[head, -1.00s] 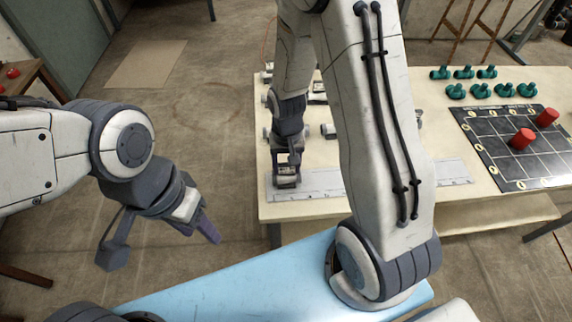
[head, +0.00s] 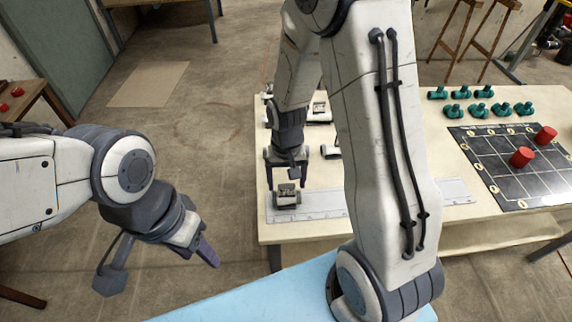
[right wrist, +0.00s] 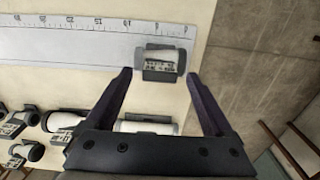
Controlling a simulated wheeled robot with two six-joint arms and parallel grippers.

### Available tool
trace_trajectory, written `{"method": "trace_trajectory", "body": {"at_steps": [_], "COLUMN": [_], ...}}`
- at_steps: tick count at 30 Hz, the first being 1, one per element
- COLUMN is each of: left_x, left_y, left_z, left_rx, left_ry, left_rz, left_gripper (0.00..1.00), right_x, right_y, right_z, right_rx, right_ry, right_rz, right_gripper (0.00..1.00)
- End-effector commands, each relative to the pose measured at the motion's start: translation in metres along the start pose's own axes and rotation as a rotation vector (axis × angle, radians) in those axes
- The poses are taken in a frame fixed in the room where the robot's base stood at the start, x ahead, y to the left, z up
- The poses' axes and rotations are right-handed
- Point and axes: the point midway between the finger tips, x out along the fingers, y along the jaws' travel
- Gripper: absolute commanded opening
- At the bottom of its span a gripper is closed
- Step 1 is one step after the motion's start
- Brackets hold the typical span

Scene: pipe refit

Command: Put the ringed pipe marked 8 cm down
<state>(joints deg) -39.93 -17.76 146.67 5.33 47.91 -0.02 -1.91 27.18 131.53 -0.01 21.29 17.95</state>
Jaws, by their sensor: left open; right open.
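A short pale pipe (head: 287,197) with dark grey parts around it lies at the left end of the long ruler (head: 320,204). In the right wrist view the pipe (right wrist: 166,64) lies flat against the ruler (right wrist: 90,42), near its low-number end. Any 8 cm mark is too small to read. My right gripper (head: 288,178) is open just above the pipe. In the right wrist view its fingers (right wrist: 158,75) are spread on either side, apart from the pipe. My left gripper (head: 208,252) hangs open and empty left of the table, over the floor.
Other pale pipes (right wrist: 62,122) lie on the table behind the ruler. Several green fittings (head: 480,103) stand at the back right. A black grid board (head: 515,185) holds two red cylinders (head: 522,157). My right arm hides the table's middle.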

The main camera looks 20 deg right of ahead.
Motion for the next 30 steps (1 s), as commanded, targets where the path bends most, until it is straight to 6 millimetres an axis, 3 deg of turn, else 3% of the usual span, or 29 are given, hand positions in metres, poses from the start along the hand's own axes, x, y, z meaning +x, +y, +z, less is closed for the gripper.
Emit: {"method": "trace_trajectory", "body": {"at_steps": [9,17,20,24,27,30], "left_x": [0.001,0.001,0.001,0.001,0.001,0.001], "left_y": [0.0,0.0,0.0,0.0,0.0,0.0], "left_z": [0.0,0.0,0.0,0.0,0.0,0.0], "left_rx": [0.0,0.0,0.0,0.0,0.0,0.0], "left_ry": [0.0,0.0,0.0,0.0,0.0,0.0], "left_rz": [0.0,0.0,0.0,0.0,0.0,0.0], "left_gripper": [0.5,0.5,0.5,0.5,0.5,0.5], "right_x": [-0.069,-0.096,-0.111,-0.134,-0.144,-0.149], "right_y": [0.0,-0.006,-0.029,-0.064,-0.073,-0.073], "right_z": [-0.002,0.005,0.032,0.103,0.151,0.186], "right_rx": [0.0,-0.03,-0.156,-0.458,-0.661,-0.813], "right_ry": [0.007,0.004,0.011,0.02,0.021,0.02], "right_rz": [-0.002,-0.003,-0.015,-0.044,-0.064,-0.082], "right_gripper": [0.87,0.87,0.87,0.87,0.87,0.87]}}
